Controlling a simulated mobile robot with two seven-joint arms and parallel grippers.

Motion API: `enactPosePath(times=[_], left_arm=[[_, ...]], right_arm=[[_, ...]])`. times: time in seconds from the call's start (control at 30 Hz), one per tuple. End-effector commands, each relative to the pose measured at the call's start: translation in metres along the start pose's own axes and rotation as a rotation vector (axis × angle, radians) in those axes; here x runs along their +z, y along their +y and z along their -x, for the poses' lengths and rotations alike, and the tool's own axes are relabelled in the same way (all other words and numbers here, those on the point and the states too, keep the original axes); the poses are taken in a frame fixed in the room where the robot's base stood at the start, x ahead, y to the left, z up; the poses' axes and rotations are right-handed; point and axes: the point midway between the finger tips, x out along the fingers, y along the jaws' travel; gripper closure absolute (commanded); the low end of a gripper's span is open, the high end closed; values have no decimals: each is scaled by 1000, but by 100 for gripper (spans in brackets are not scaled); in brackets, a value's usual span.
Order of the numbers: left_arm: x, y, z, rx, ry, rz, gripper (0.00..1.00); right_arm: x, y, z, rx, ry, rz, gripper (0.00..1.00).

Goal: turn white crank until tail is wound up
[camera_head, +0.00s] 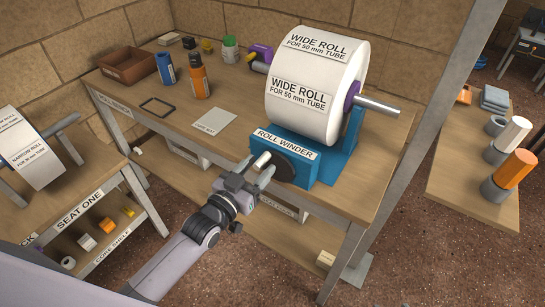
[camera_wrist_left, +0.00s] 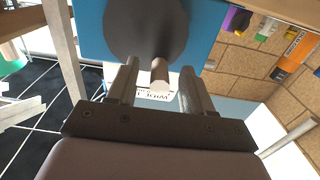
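The wide white paper roll (camera_head: 312,100) sits on the blue roll winder (camera_head: 312,172) on the workbench. The winder's crank is a dark disc (camera_head: 288,165) with a pale knob (camera_head: 262,160) sticking out of its front. In the left wrist view the knob (camera_wrist_left: 159,76) stands between the two fingers, with a visible gap on each side. My left gripper (camera_head: 251,174) is open around the knob, and its fingers point at the disc (camera_wrist_left: 145,28). I cannot make out a loose paper tail. My right gripper is not in view.
On the bench are a brown tray (camera_head: 127,66), an orange bottle (camera_head: 198,76), a blue bottle (camera_head: 166,68) and a flat pale sheet (camera_head: 214,121). A narrow roll (camera_head: 30,150) stands on the left table. A grey post (camera_head: 430,120) rises at the right.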

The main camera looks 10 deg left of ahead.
Motion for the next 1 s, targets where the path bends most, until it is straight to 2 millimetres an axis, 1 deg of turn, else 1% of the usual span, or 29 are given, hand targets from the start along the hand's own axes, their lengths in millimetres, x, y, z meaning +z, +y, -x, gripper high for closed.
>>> enactPosePath(times=[0.37, 0.47, 0.83, 1.0], left_arm=[[-2, -1, 0, -2, 3, -1, 49], [-1, -1, 6, -2, 2, -1, 49], [-1, -1, 35, -2, 2, -1, 49], [-1, -1, 44, -2, 3, -2, 49]], right_arm=[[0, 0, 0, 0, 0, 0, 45], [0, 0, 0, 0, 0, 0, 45], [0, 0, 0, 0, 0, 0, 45], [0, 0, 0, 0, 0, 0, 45]])
